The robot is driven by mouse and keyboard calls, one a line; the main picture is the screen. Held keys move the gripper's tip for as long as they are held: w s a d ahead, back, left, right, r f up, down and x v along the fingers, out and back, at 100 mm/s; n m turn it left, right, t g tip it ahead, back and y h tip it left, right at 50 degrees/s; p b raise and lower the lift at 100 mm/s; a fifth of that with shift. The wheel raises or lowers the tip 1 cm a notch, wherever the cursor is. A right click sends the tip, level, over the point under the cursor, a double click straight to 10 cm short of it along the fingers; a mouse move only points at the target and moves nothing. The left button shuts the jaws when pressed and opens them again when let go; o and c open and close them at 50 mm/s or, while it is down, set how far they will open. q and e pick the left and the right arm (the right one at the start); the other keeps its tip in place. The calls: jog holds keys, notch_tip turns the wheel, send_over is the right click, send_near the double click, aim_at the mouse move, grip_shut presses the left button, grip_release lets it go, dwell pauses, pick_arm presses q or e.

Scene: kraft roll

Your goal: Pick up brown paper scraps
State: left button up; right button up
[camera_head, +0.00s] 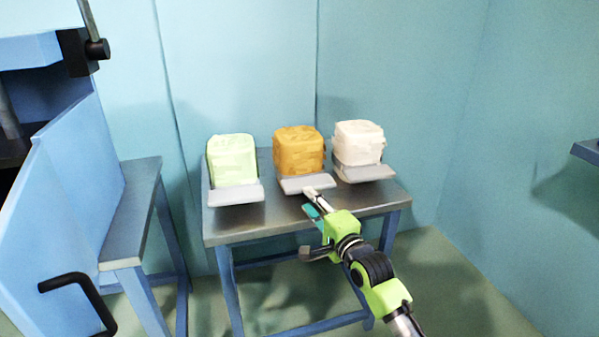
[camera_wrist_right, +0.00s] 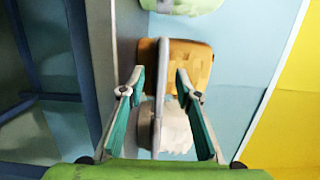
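The brown paper scraps are a brown-orange, cube-shaped bundle (camera_head: 298,150), the middle one of three on a metal-topped table (camera_head: 255,225). It stands behind a light grey plate (camera_head: 304,184). In the right wrist view the bundle (camera_wrist_right: 188,65) lies beyond my fingers. My right gripper (camera_head: 312,203) is at the front edge of that plate. In the right wrist view its two teal fingers stand apart, one on each side of the plate (camera_wrist_right: 159,90) seen edge-on, with gaps visible. I cannot make out contact. My left gripper does not show.
A pale green bundle (camera_head: 231,160) is on the left and a white bundle (camera_head: 358,142) on the right, each with a grey plate in front. A blue machine (camera_head: 65,170) with a black handle (camera_head: 85,290) and a side table (camera_head: 132,215) stand left. Walls close the back.

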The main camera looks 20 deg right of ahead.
aim_at(300, 187)
jog(key=shift+w+a, duration=0.2)
jog(key=shift+w, duration=0.75)
jog(key=w, duration=0.2)
jog(key=w+b, duration=0.1)
jog(key=w, duration=0.1)
jog(key=shift+a+b, duration=0.3)
jog(key=shift+a, duration=0.1)
jog(key=shift+w+r, duration=0.15)
jog(key=shift+w, duration=0.3)
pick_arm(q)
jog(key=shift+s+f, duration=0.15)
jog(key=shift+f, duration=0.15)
pick_arm(e)
grip_shut()
